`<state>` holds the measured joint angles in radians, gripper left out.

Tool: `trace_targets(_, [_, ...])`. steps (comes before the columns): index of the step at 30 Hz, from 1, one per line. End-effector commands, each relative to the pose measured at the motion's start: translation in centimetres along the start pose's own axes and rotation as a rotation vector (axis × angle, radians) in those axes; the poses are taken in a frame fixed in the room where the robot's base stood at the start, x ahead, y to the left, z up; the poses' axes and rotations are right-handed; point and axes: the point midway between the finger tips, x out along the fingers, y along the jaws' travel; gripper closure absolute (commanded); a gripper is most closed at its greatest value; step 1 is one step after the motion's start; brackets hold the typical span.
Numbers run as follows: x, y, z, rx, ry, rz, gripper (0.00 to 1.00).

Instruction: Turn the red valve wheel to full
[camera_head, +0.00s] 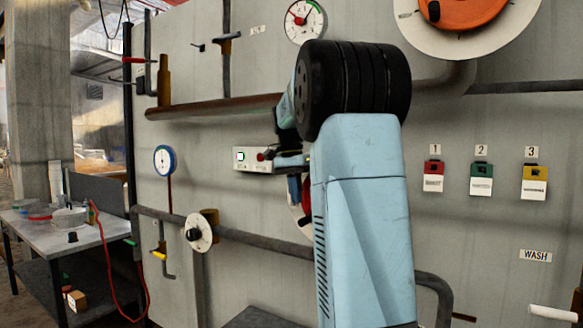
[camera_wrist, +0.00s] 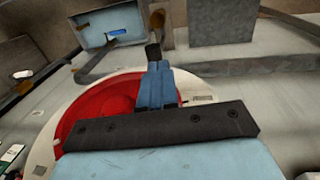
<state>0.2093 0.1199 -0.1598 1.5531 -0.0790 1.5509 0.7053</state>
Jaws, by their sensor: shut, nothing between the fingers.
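The red valve wheel (camera_wrist: 98,108) fills the left middle of the wrist view, on a round pale plate (camera_wrist: 52,112) with small labels near its rim. My gripper (camera_wrist: 155,62) is shut and empty, its blue fingers reaching across the wheel's right part toward the plate's upper edge. I cannot tell whether they touch the wheel. In the head view only a sliver of the red wheel (camera_head: 306,194) shows beside my arm, which hides the rest. My fingertips are not clear in that view.
An orange wheel (camera_head: 474,8) is on the panel at the top right. A grey pipe (camera_head: 262,240) runs along the panel behind my arm. A small white box (camera_head: 252,159) is left of my arm. A cluttered table (camera_head: 62,232) stands at the far left.

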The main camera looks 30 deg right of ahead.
Motion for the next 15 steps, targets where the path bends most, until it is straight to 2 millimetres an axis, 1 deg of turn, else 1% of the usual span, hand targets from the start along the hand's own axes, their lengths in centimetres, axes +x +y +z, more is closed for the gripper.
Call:
trace_targets(1, [-1.1,-0.1,-0.1,0.0,0.003,-0.002,1.0])
trace_targets(3, [-2.5,-0.2,-0.1,0.001,0.003,-0.002,1.0])
trace_targets(9, [-6.3,-0.4,-0.2,0.002,0.003,-0.002,1.0])
trace_targets(12, [-7.7,-0.5,-0.2,0.003,0.003,-0.002,1.0])
trace_targets(15, [-8.6,-0.5,-0.2,0.003,0.002,-0.001,1.0])
